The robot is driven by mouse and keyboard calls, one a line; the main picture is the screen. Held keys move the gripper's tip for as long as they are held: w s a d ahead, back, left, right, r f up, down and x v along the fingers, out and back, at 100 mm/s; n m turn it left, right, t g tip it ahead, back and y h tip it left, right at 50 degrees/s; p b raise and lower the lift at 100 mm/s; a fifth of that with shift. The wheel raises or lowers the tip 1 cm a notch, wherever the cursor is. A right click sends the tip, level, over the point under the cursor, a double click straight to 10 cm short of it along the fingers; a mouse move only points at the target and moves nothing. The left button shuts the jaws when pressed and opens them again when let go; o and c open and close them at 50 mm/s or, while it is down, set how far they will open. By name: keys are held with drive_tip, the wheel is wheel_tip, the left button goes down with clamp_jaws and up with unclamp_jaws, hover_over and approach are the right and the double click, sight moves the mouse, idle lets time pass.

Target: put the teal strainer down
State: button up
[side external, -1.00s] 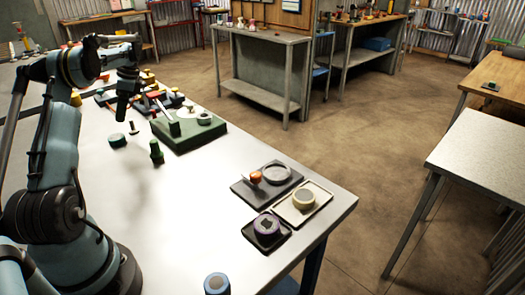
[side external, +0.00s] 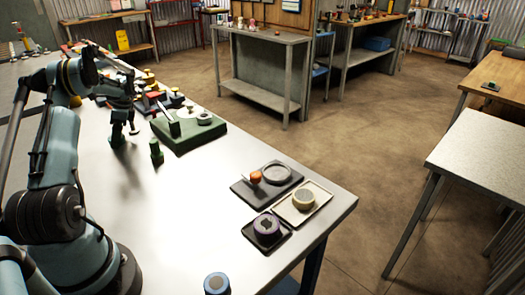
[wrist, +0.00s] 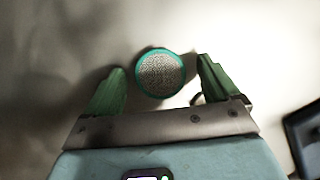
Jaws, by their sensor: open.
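The teal strainer (wrist: 160,76) shows in the wrist view as a round piece of grey mesh with a teal rim. It seems to lie on the pale tabletop. My gripper (wrist: 161,66) is open, with one green finger to the left of the strainer and one to the right. A gap shows on both sides, so neither finger appears to touch it. In the side view my gripper (side external: 118,138) points down low at the bench, and the strainer cannot be made out behind the fingers.
A small green upright piece (side external: 156,152) stands just right of my gripper. A green block (side external: 190,136) carrying round parts is beyond it. Dark and cream trays (side external: 320,205) with rings sit near the bench's right end. The middle of the bench (side external: 150,215) is clear.

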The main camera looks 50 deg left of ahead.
drive_tip(key=shift+c, duration=0.2)
drive_tip(key=c, duration=1.2)
drive_tip(key=shift+r, duration=0.1)
